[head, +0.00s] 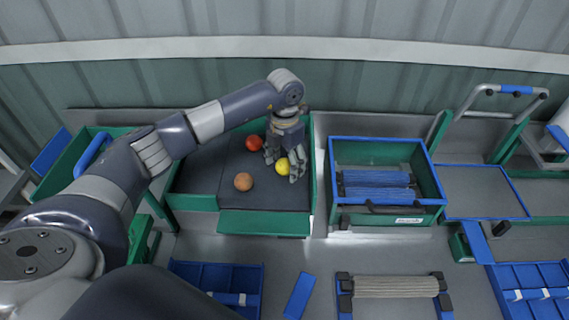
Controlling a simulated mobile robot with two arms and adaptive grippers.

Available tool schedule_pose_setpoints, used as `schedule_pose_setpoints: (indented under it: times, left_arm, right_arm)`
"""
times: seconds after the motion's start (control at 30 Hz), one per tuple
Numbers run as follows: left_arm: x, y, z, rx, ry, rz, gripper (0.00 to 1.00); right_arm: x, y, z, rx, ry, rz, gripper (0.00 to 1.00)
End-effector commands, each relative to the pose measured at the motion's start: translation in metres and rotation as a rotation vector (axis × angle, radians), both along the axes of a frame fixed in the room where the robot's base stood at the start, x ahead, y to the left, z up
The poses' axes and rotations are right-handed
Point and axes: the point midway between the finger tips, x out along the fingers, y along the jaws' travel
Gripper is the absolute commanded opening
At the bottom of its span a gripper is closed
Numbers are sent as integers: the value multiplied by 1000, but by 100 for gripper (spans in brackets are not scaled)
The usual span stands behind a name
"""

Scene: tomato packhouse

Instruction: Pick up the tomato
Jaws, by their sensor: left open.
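A red tomato (254,143) lies on the dark bed of a green-framed tray (264,222), towards its back. An orange-brown ball-shaped fruit (243,181) lies in front of it, to the left. A yellow round fruit (282,165) lies to the right, by the fingers of my left gripper (284,168). That gripper reaches down over the tray from above and is open, with its fingers close to the yellow fruit. I cannot tell whether they touch it. The red tomato is just left of the gripper. My right gripper is not in view.
A blue-rimmed green crate (383,139) with blue rollers stands right of the tray. A trolley with a flat grey bed (482,190) is further right. Blue divided bins (214,276) and a roller unit (395,286) lie in front. A corrugated wall closes the back.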

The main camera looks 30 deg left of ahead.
Motion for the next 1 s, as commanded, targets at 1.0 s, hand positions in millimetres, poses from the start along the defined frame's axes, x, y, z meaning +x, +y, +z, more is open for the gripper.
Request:
schedule_pose_setpoints:
  times: [1.0]
  left_arm:
    - [2, 0, 58, -1, -7, -1, 30]
  right_arm:
    - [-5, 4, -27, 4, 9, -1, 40]
